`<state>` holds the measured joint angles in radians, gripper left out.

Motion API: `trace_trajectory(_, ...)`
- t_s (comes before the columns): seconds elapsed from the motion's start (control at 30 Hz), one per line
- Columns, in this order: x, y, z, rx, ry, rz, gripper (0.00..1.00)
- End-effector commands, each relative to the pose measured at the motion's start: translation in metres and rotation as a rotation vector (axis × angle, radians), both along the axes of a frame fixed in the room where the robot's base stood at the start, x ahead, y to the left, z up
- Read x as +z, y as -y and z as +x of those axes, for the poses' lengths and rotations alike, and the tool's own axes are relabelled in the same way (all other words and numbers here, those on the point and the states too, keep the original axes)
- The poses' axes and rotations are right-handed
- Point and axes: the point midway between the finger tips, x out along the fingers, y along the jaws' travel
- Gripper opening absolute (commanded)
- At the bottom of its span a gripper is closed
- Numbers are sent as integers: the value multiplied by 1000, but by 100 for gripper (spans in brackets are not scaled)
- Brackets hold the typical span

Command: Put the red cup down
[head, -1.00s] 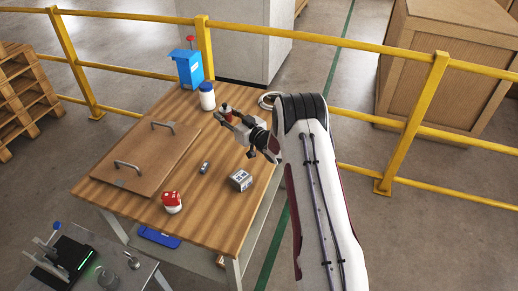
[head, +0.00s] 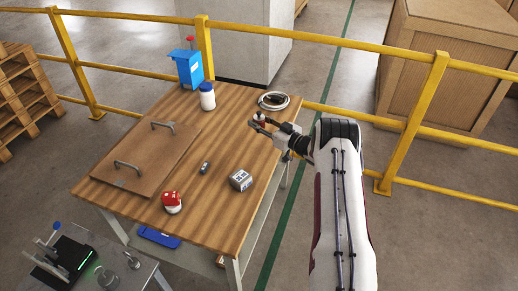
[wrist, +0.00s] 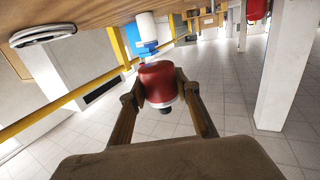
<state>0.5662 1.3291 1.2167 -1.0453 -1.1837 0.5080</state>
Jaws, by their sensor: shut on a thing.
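The red cup (wrist: 158,82) is held between the two fingers of my gripper (wrist: 160,97) in the wrist view. It has a pale band and a dark knob at its lower end in that picture. In the head view a small part of the red cup (head: 259,117) shows at the tip of my gripper (head: 260,124), near the right edge of the wooden table (head: 232,135). I cannot tell how high the cup is above the table top.
A cable coil (head: 273,101) lies close behind the gripper. A white jar with a blue lid (head: 207,97) and a blue box (head: 187,68) stand further left. A grey box (head: 241,180), red-and-white object (head: 172,202) and handled board (head: 140,160) are nearer.

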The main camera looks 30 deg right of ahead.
Motion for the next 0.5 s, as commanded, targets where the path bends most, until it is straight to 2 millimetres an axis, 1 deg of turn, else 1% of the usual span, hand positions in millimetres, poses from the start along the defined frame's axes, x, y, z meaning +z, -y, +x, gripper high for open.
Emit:
trace_trajectory(0.2,-8,0,0,0,4,-1,6)
trace_trajectory(0.5,-8,0,1,0,4,-1,6)
